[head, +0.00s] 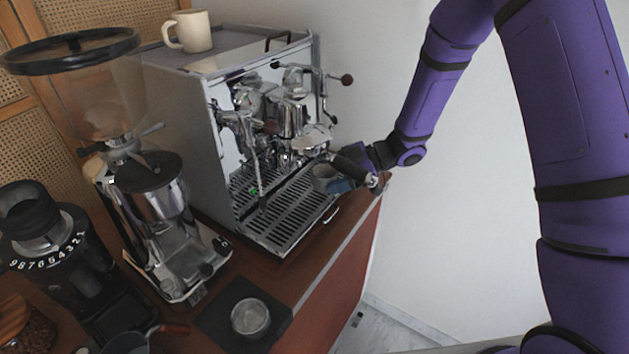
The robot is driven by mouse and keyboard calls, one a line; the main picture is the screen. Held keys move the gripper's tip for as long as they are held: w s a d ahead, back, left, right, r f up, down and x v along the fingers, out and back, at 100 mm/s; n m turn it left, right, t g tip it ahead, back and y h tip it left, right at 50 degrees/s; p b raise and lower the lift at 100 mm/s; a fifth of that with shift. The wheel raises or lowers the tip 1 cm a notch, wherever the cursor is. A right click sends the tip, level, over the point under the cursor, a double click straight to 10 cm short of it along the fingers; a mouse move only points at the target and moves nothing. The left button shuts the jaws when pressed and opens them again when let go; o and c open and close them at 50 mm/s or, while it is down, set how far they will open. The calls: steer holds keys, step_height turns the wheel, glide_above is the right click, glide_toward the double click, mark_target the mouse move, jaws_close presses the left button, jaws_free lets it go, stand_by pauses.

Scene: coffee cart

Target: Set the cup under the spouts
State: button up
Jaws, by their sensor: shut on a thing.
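A small grey cup (323,177) is at the right front of the espresso machine (185,130), over the right end of the slatted drip tray (290,212). My gripper (338,182) reaches in from the right and is shut on this cup, at its right side. The cup looks about upright. The spouts are too small and hidden among the chrome parts to make out. I cannot tell whether the cup touches the tray.
A cream mug (190,31) stands on top of the machine. A grinder (160,190) and a black grinder (65,255) stand at left. A metal dish (250,317) sits on a dark mat in front. Most of the drip tray is clear. The counter's edge is close at right.

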mark_target(315, 182)
steer(key=a, duration=0.4)
steer(key=shift+s+a, duration=0.2)
steer(key=shift+a, duration=0.15)
steer(key=shift+d+f, duration=0.1)
steer(key=shift+f, duration=0.5)
steer(key=shift+w+d+f, duration=0.1)
steer(key=shift+w+f, duration=0.05)
steer(key=shift+f, duration=0.05)
steer(key=shift+f, duration=0.1)
steer(key=o, duration=1.1)
